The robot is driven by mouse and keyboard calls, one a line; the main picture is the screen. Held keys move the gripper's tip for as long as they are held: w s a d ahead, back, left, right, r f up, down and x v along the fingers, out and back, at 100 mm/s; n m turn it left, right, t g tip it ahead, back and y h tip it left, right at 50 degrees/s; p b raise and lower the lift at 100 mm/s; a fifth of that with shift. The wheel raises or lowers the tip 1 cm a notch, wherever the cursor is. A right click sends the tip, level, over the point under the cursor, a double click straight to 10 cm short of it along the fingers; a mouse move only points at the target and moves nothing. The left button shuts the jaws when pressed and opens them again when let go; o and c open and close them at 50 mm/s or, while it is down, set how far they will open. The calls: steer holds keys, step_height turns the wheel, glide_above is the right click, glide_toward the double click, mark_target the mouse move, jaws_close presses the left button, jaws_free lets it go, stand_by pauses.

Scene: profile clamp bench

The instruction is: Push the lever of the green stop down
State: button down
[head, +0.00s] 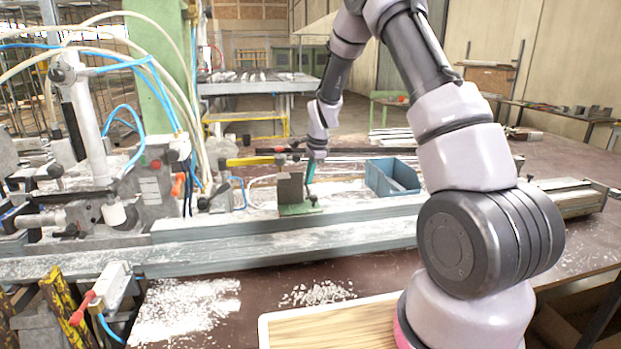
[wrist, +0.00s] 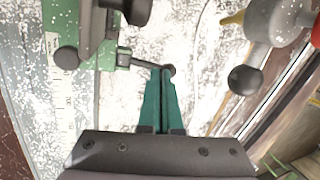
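The green stop (head: 298,209) sits on the long grey rail in the head view, with a grey block on it. In the wrist view, its green plate (wrist: 62,22) is at the upper left. A thin dark lever (wrist: 145,64) runs right from a small green hub (wrist: 122,58) and ends in a dark ball (wrist: 170,70). My gripper (wrist: 162,72) has teal fingers set together with nothing seen between them. Its tips are at the lever's ball end; whether they touch is unclear. In the head view, my gripper (head: 311,180) is just right of the grey block.
A blue open bin (head: 392,178) stands right of the stop, behind the rail (head: 290,243). Clamps, a post and hoses crowd the left. A grey fitting with a dark ball knob (wrist: 246,79) is right of my gripper in the wrist view. White chips litter the bench.

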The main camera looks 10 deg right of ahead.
steer(key=shift+w+f+g, duration=0.6)
steer(key=shift+w+g, duration=0.15)
steer(key=shift+g, duration=0.45)
steer(key=shift+w+f, duration=0.45)
steer(key=shift+f, duration=0.1)
steer(key=shift+w+f, duration=0.1)
steer(key=shift+d+r, duration=0.2)
steer(key=shift+r, duration=0.25)
step_height(320, 180, up, 12)
steer(key=d, duration=0.1)
steer(key=shift+d+r, duration=0.15)
steer(key=shift+d, duration=0.2)
